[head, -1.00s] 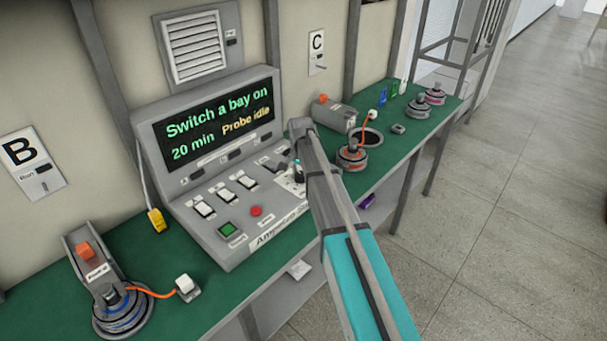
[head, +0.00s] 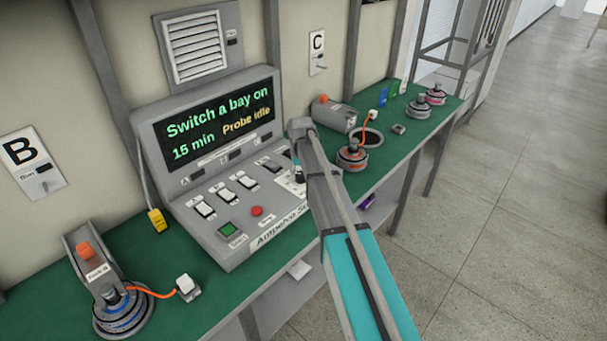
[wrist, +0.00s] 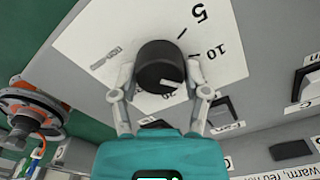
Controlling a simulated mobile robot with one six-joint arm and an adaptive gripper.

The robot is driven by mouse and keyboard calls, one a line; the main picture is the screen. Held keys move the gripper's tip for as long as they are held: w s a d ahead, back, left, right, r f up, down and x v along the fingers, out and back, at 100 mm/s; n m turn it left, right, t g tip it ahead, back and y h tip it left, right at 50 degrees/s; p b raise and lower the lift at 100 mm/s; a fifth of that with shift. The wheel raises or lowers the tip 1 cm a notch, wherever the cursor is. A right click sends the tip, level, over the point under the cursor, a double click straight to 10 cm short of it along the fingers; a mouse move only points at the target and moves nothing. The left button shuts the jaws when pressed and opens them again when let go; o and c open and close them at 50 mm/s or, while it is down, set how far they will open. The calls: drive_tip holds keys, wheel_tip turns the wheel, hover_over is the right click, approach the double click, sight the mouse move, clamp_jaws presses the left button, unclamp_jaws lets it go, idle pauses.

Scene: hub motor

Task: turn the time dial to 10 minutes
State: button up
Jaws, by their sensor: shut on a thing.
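The time dial (wrist: 158,67) is a black round knob on a white scale plate (wrist: 88,48) in the wrist view. The marks 5 and 10 show on the plate, and a number near 20 is partly hidden by the dial and a finger. My gripper (wrist: 158,85) is shut on the dial, with one finger on each side. In the head view my arm hides most of the dial. The console screen (head: 220,118) reads "Switch a bay on", "15 min" and "Probe idle".
Motor hubs stand on the green bench, one with an orange cable (head: 352,155) just right of my arm.

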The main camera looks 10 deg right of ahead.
drive_tip(key=n, duration=0.6)
drive_tip(key=shift+s, duration=0.2)
idle(0.4)
drive_tip(key=o, duration=1.2)
drive_tip(key=shift+w, duration=0.1)
drive_tip(key=shift+c, duration=0.2)
